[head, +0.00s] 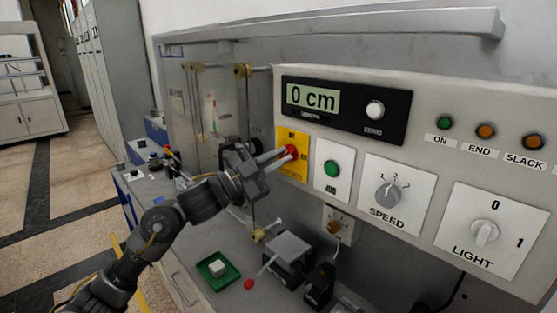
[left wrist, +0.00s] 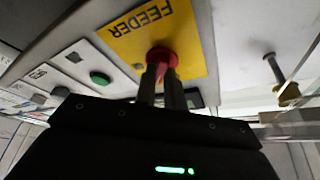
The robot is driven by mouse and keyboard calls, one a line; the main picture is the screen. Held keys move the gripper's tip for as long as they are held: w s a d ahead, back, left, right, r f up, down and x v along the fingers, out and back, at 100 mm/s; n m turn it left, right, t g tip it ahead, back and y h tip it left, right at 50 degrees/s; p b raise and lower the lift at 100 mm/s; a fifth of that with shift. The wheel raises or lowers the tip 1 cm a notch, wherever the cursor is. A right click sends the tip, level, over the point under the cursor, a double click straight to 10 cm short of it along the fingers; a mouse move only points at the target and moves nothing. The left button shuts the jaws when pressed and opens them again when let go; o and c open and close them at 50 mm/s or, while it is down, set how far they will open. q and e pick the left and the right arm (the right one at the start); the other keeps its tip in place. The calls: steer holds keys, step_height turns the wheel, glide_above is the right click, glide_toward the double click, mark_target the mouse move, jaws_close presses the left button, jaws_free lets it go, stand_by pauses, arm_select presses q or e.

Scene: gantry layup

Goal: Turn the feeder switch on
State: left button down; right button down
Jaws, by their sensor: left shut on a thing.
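The feeder switch is a red knob (head: 291,153) on a yellow plate (head: 295,170) at the left end of the control panel. In the left wrist view the plate (left wrist: 187,28) reads FEEDER, upside down, and the red knob (left wrist: 162,57) sits on it. My left gripper (head: 285,156) reaches the knob from the left, its two fingers shut on it; in the left wrist view the fingertips (left wrist: 160,72) meet the knob and hide part of it. The knob's markings are too small or covered to read. My right gripper is not in view.
The panel also holds a green JOG button (head: 331,168), a SPEED dial (head: 388,193), a LIGHT switch (head: 484,233) and a display (head: 313,97) reading 0 cm. Below, a green tray (head: 216,270) and a red-ended lever (head: 249,284) stand on the bench.

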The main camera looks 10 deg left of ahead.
arm_select(q)
steer(key=m+g, duration=0.2)
steer(key=m, duration=0.3)
steer(key=shift+a+m, duration=0.1)
steer(key=shift+m, duration=0.3)
steer(key=m+g, duration=0.1)
steer(key=m, duration=0.1)
steer(key=m+g+y+b, duration=0.1)
steer(key=m, duration=0.2)
steer(key=shift+r+m, duration=0.15)
steer(key=shift+m, duration=0.15)
steer(key=c, duration=1.5)
jaws_free()
steer(key=shift+a, duration=0.1)
